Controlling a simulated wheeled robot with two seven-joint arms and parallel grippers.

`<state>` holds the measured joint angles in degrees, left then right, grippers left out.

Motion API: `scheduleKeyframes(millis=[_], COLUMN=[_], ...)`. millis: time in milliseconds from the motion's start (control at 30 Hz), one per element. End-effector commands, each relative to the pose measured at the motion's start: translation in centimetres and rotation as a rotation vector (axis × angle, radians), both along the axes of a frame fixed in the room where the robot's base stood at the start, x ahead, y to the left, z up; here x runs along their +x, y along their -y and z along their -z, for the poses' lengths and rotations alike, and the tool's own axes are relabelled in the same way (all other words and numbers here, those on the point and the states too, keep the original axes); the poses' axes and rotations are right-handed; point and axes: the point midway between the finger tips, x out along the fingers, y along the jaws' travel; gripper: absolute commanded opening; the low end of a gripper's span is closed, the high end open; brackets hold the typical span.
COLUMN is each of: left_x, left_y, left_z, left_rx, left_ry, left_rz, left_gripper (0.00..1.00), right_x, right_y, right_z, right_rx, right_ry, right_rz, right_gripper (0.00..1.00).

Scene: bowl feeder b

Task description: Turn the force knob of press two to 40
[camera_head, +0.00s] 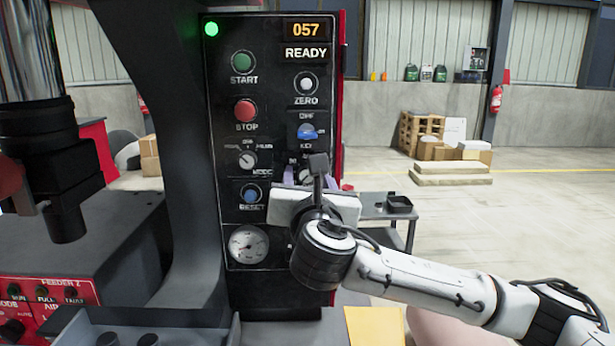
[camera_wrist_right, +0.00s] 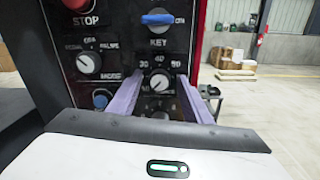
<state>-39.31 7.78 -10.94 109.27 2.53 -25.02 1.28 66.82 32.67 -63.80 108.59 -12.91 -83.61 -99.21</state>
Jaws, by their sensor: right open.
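The black control panel of the press (camera_head: 275,130) faces me, with a display (camera_head: 305,30) reading 057 and READY below it. In the right wrist view the force knob (camera_wrist_right: 159,84) is a small round dial under the marks 30, 40 and 50. I cannot clearly tell where its pointer is set. My left gripper is not in view.
A blue key switch (camera_head: 307,131) sits just above the fingers. The mode knob (camera_head: 247,158) and blue reset button (camera_head: 251,194) are close on the left, with a gauge (camera_head: 248,244) below. A grey side table (camera_head: 385,207) stands behind on the right.

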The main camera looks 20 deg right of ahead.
Motion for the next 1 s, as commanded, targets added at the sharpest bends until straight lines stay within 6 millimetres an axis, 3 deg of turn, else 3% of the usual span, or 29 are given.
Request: scheduleKeyframes(millis=[233,500,1000], left_x=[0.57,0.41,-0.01], left_y=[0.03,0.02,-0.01], left_z=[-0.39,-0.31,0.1], left_rx=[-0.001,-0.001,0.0], left_ry=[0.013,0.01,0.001], left_rz=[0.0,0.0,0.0], left_gripper=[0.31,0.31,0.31], right_x=[0.1,0.08,0.05], right_y=[0.0,0.0,-0.09], right_z=[0.03,0.03,0.24], right_rx=[0.0,0.0,0.142], right_ry=[-0.001,-0.001,0.037], right_rz=[0.0,0.0,-0.001], right_gripper=[0.45,0.04,0.04])
